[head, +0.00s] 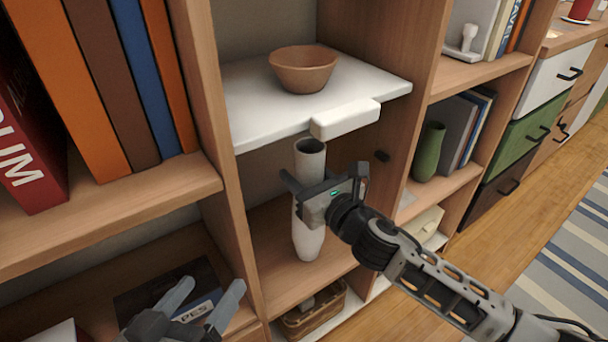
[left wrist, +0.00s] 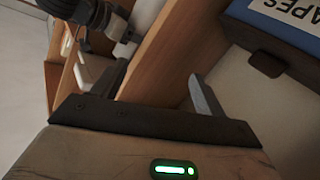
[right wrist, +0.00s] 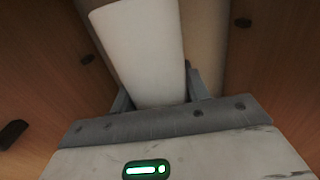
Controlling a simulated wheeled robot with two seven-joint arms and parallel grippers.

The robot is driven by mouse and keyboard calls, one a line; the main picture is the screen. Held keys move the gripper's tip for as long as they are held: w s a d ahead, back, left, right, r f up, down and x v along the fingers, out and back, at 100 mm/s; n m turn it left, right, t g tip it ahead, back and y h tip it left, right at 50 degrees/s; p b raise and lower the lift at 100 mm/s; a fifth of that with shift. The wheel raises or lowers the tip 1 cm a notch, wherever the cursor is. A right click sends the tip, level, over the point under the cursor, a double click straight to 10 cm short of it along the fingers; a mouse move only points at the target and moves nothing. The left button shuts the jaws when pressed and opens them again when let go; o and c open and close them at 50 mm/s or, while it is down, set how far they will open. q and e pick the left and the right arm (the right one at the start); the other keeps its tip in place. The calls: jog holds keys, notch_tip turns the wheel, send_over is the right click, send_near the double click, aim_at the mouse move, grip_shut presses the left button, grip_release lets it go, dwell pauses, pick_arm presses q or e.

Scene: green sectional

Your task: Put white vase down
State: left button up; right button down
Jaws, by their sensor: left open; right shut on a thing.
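The white vase (head: 309,235) is tall and narrow with a dark open mouth. It is upright inside the middle cubby, below the white shelf. My right gripper (head: 312,190) is shut around the vase's middle; the right wrist view also shows the vase (right wrist: 140,50) between the fingers (right wrist: 155,90). The vase's base is at or very near the wooden cubby floor (head: 275,232); I cannot tell whether it touches. My left gripper (head: 205,300) is open and empty at the lower left, in front of the lower shelf. Its fingers also show in the left wrist view (left wrist: 155,85).
The white shelf (head: 250,95) with a white front handle (head: 345,118) juts out above the vase and holds a brown bowl (head: 303,68). Wooden cubby walls stand on both sides. A wicker basket (head: 312,312) sits below. A green vase (head: 428,150) stands in the right cubby.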

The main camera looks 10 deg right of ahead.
jog(key=c, duration=0.7)
grip_release()
jog(key=shift+f, duration=0.1)
jog(key=shift+r, duration=0.2)
pick_arm(q)
jog(key=shift+s+a+f+p, duration=0.1)
jog(key=shift+a+f+p, duration=0.05)
jog(key=shift+f+p, duration=0.15)
pick_arm(e)
jog(key=v, duration=1.2)
pick_arm(q)
jog(key=shift+r, duration=0.1)
pick_arm(e)
jog(key=shift+f, duration=0.1)
pick_arm(q)
jog(key=shift+r, duration=0.15)
